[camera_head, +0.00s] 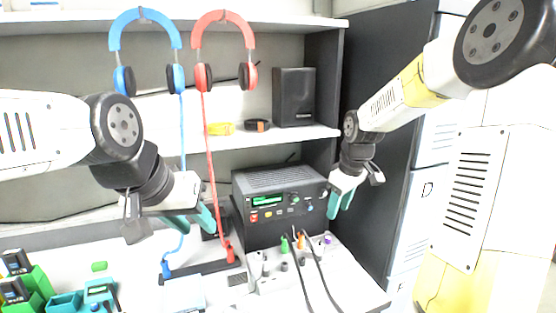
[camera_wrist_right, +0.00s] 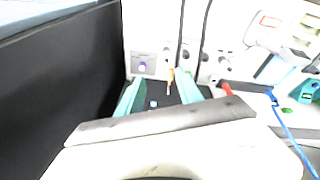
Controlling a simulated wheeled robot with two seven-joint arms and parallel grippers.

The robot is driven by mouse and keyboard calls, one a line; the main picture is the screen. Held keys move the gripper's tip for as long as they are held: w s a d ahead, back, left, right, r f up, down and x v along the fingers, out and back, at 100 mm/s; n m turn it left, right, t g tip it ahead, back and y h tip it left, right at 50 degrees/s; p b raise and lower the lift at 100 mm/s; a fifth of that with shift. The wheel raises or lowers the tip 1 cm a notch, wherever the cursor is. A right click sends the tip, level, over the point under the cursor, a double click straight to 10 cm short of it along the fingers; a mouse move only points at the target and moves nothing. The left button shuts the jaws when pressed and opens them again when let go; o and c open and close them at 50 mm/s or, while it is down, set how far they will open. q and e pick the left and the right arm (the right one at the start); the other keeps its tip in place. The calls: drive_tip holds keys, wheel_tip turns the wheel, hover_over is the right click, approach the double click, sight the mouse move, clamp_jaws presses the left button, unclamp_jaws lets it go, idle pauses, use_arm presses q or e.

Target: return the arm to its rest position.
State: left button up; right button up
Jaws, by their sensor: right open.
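My left gripper (camera_head: 199,229) hangs at centre left in the head view, with its teal fingers apart and nothing seen between them. It is above the desk, in front of the headphone cords. My right gripper (camera_head: 340,212) hangs at centre right, tips down, to the right of the black radio unit (camera_head: 280,205). In the right wrist view its two teal fingers (camera_wrist_right: 159,93) are spread apart and empty. The right arm reaches in from the upper right.
Blue headphones (camera_head: 144,18) and red headphones (camera_head: 223,17) hang from the upper shelf, cords running down. A black speaker (camera_head: 294,97) stands on the middle shelf. A jack panel (camera_head: 290,270) with cables lies below the radio. Green holders (camera_head: 38,283) with handsets stand lower left. A dark cabinet side is at right.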

drive_tip(key=s+a+r+m+t, duration=0.1)
drive_tip(key=s+r+m, duration=0.1)
drive_tip(key=s, duration=0.5)
drive_tip(key=s+a+r+m+t, duration=0.1)
drive_tip(key=s+r+m, duration=0.2)
drive_tip(key=s+r, duration=0.2)
drive_tip(key=s+a+r+m+t+y, duration=0.1)
drive_tip(key=s+r+m, duration=0.1)
drive_tip(key=s, duration=0.8)
drive_tip(key=shift+s+a+r+m+t, duration=0.3)
drive_tip(key=shift+a+r, duration=0.1)
drive_tip(key=shift+r, duration=0.4)
